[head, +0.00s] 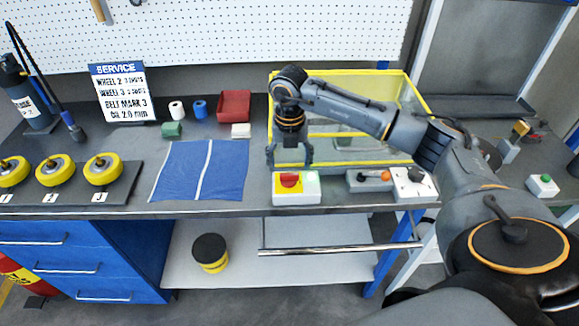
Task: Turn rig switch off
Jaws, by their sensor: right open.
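A white switch box (296,196) with a red knob (289,180) on a yellow plate sits at the front edge of the bench. My right gripper (289,158) is open and points down just behind and above this box, with its fingers apart and nothing between them. I cannot tell whether the fingers touch the box. To the right are a grey box with an orange-tipped lever (372,177) and a white box with a black knob (413,185). No label on these shows which is the rig switch. My left gripper is not in view.
A yellow-framed clear enclosure (419,92) stands behind my right gripper. A blue cloth (180,171), a tray of yellow wheels (123,183) and a service sign (120,95) are to the left.

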